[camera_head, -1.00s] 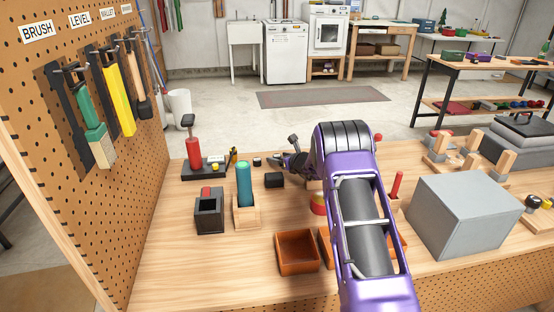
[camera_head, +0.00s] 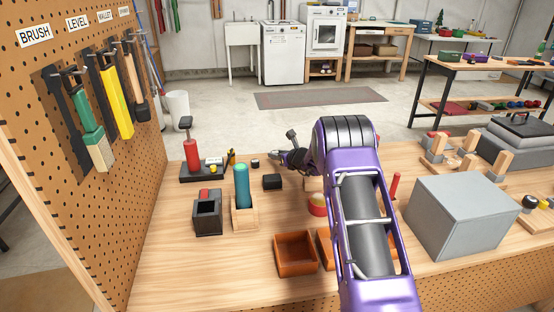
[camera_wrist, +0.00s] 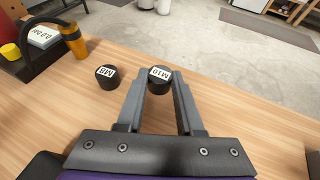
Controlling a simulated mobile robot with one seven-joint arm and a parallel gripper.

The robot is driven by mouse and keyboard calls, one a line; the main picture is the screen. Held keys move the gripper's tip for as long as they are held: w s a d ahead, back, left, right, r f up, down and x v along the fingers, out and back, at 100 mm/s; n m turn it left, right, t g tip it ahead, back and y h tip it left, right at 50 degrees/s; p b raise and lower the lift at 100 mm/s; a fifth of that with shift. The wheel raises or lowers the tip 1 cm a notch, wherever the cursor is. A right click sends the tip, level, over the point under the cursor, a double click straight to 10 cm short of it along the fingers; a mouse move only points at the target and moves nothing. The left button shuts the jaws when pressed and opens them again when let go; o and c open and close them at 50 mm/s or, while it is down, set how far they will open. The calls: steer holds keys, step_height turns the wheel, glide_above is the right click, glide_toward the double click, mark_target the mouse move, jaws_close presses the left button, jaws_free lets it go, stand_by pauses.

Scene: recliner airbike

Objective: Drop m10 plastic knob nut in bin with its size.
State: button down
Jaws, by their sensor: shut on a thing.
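The M10 knob nut (camera_wrist: 160,80), a dark round knob with a white "M10" label on top, is between the fingertips of my gripper (camera_wrist: 158,90) in the wrist view. My gripper is shut on it. In the head view my gripper (camera_head: 277,158) is at the far part of the workbench, partly hidden by my arm. A second dark knob labelled "M8" (camera_wrist: 107,77) stands on the bench to the left, apart from my gripper. An open orange-brown bin (camera_head: 297,254) is at the front of the bench. Another (camera_head: 324,246) is partly hidden behind my arm. No size labels are readable on them.
A black block (camera_head: 272,182) lies near my gripper. A teal-handled tool in a wooden holder (camera_head: 244,215) and a dark open box (camera_head: 208,216) stand left of the bins. A large grey box (camera_head: 458,215) stands at right. A pegboard (camera_head: 110,200) borders the left.

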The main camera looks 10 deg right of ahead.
step_height(320, 180, up, 8)
steer(key=p, duration=0.1)
stand_by(0.4)
